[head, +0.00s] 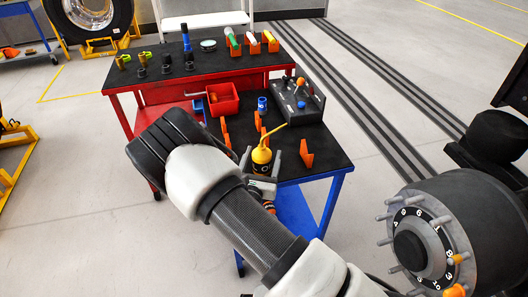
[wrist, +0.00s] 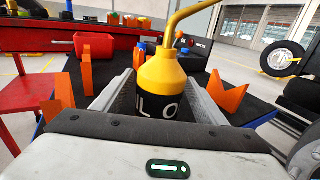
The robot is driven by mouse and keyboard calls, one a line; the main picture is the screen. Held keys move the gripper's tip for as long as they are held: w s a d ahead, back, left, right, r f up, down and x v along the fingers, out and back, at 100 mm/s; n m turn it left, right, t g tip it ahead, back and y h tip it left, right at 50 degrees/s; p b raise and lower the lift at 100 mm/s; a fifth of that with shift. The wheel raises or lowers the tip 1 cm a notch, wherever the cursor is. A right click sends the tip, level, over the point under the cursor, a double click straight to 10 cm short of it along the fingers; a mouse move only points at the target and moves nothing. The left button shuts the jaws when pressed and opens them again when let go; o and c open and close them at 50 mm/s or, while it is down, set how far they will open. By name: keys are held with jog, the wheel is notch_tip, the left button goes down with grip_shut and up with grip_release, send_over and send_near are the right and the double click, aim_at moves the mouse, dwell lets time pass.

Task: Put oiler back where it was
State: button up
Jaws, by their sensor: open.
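The oiler (head: 261,157) is yellow with a black lettered band and a long bent spout. It stands upright over the blue table's black top (head: 320,166), near the front edge. In the wrist view the oiler (wrist: 162,84) sits between the two grey fingers of my gripper (wrist: 160,95). My gripper (head: 262,170) is open around it, with a finger on each side. The base of the oiler is hidden by my gripper, so I cannot tell its contact with the table.
Orange holders (head: 306,153) stand around the oiler on both sides. Behind are a blue cup (head: 262,105), a black control box (head: 298,100) and a red bin (head: 222,99). A red table (head: 125,109) adjoins at the back. The wheel hub (head: 450,235) is at right.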

jog(key=s, duration=0.3)
jog(key=s+a, duration=0.1)
jog(key=s, duration=0.2)
jog(key=s+a+p, duration=0.1)
jog(key=s, duration=0.2)
jog(key=shift+s, duration=0.4)
